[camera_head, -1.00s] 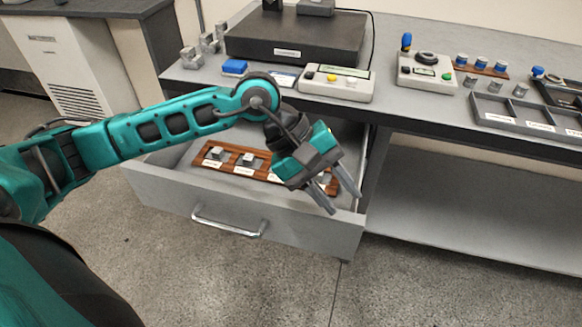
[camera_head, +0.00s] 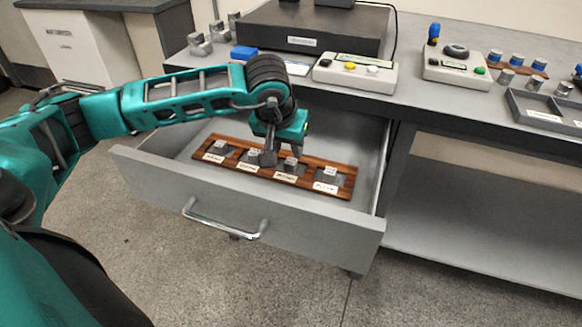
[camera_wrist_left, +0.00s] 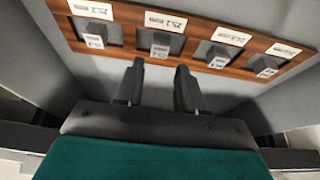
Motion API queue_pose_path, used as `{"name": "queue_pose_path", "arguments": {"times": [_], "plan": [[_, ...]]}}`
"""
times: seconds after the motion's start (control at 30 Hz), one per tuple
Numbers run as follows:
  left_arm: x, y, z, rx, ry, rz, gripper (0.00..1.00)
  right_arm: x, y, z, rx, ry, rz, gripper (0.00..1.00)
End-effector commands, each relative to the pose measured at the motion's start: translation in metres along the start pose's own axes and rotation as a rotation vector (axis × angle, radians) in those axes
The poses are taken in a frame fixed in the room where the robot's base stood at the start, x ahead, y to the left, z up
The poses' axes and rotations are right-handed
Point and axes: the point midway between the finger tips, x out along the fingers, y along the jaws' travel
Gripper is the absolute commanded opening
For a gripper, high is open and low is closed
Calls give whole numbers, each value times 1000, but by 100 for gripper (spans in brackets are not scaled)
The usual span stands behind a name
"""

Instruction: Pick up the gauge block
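Several small grey gauge blocks stand in a brown wooden rack (camera_head: 205,159) inside the open drawer, each by a white label. In the head view they include a left one (camera_head: 221,146), a middle-right one (camera_head: 291,161) and a right one (camera_head: 330,173); the labels are too small to read. My left gripper (camera_head: 281,156) points down over the middle of the rack and partly hides it. In the left wrist view the gripper (camera_wrist_left: 161,68) is open and empty. One block (camera_wrist_left: 160,49) shows beyond the gap between its fingertips. My right gripper is not in view.
The drawer (camera_head: 290,219) has raised walls and a front handle (camera_head: 225,226). The bench top above holds a black plate (camera_head: 310,30), a control box (camera_head: 355,73), another box (camera_head: 455,70) and a grey tray (camera_head: 540,112). Bare drawer floor lies around the rack.

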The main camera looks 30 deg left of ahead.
Motion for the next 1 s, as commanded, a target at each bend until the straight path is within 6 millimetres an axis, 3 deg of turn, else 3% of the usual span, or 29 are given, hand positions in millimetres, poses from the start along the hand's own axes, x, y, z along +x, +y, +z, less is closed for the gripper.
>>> {"name": "queue_pose_path", "arguments": {"times": [0.37, 0.67, 1.0], "plan": [[49, 1, 4, -1, -1, 2, 38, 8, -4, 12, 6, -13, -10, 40], [53, 1, 3, 0, 1, 3, 38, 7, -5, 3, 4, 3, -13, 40], [52, 1, 3, 0, 1, 3, 7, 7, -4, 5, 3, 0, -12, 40]]}}
